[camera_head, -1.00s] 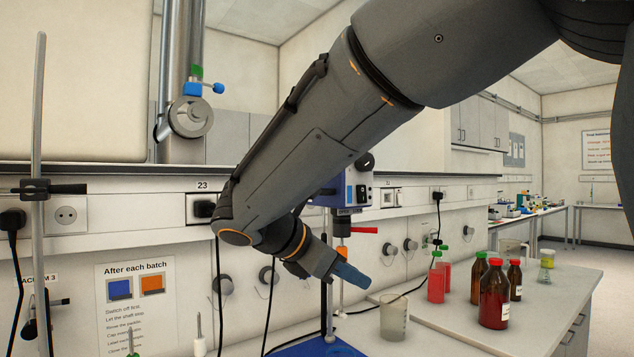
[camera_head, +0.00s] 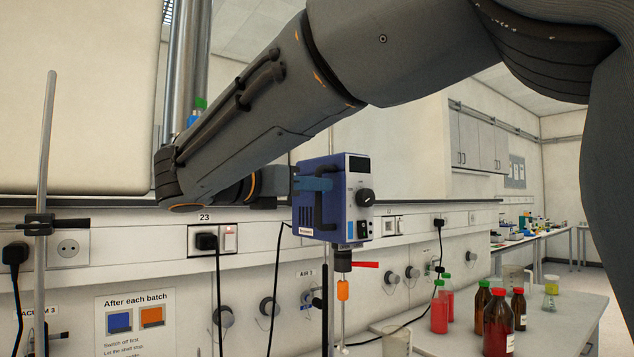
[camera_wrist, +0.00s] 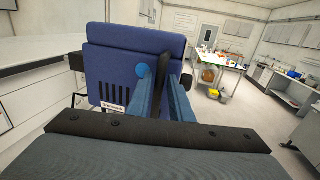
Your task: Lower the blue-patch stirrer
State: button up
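The stirrer (camera_head: 325,217) is a blue box with a pale front, a black knob and a small blue patch (camera_head: 350,230) low on that front. Below it hang a dark chuck, an orange sleeve (camera_head: 343,290) and a thin shaft. A red lever (camera_head: 366,265) sticks out to the right under the box. My gripper (camera_head: 318,184) is at the stirrer's left side, by its black handle. In the wrist view the handle (camera_wrist: 160,90) shows between the two blue fingers (camera_wrist: 168,85). I cannot tell whether they press on it. The stirrer's far side is hidden.
A glass beaker (camera_head: 397,340) stands on the bench below right. Red-filled bottles (camera_head: 439,308) and brown bottles (camera_head: 498,325) stand farther right. A metal rod (camera_head: 45,200) rises at the left. A sign with blue and orange patches (camera_head: 134,320) hangs on the wall.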

jog(key=shift+x, duration=0.85)
jog(key=shift+f, duration=0.1)
grip_shut()
jog(key=shift+f, duration=0.1)
notch_tip(320, 180, down, 17)
jog(key=b, duration=0.4)
jog(key=shift+f, duration=0.3)
grip_release()
